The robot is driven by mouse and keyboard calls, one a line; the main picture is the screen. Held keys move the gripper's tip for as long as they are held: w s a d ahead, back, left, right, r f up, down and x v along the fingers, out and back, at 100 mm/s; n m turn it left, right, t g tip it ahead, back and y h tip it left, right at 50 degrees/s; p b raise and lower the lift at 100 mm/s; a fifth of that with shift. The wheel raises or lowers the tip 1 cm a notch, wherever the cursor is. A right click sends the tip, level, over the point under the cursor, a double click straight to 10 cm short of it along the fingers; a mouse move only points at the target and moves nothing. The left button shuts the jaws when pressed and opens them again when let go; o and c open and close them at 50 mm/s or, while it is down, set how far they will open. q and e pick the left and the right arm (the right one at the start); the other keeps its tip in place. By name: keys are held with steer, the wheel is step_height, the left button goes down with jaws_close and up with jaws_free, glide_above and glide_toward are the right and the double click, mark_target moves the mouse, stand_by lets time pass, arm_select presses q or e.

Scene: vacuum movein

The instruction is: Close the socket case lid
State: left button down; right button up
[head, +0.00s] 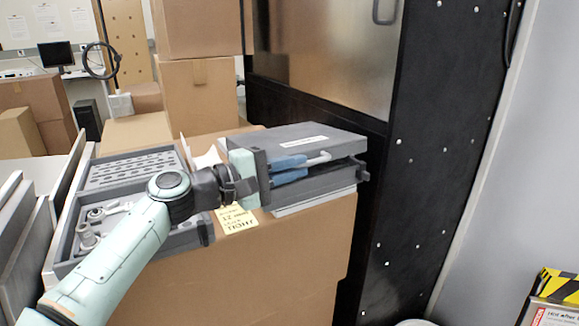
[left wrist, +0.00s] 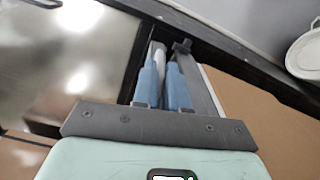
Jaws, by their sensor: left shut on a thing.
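A grey case (head: 315,195) lies at the right of the cardboard box top. Its upper slab, the lid (head: 325,139), has a white label and sits above the lower part with a gap at the front. My left gripper (head: 303,167) reaches into this gap from the left, its blue fingers close together on the lid's front edge; the exact grip is partly hidden. The fingers also show in the left wrist view (left wrist: 163,80), close together. Left of it lies an open grey tray (head: 62,258) with sockets (head: 88,236) and a perforated panel (head: 128,169). My right gripper is out of view.
The cardboard box (head: 270,270) carries both trays, with a yellow note (head: 236,220) at its front edge. A dark cabinet (head: 425,150) stands close on the right. More boxes (head: 200,90) are stacked behind. Grey panels (head: 22,225) stand at the left.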

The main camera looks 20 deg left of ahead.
arm_select(q)
steer(key=c, duration=1.2)
jaws_free()
steer(key=v, duration=1.3)
steer(key=shift+s+a, duration=0.1)
steer(key=shift+s, duration=0.05)
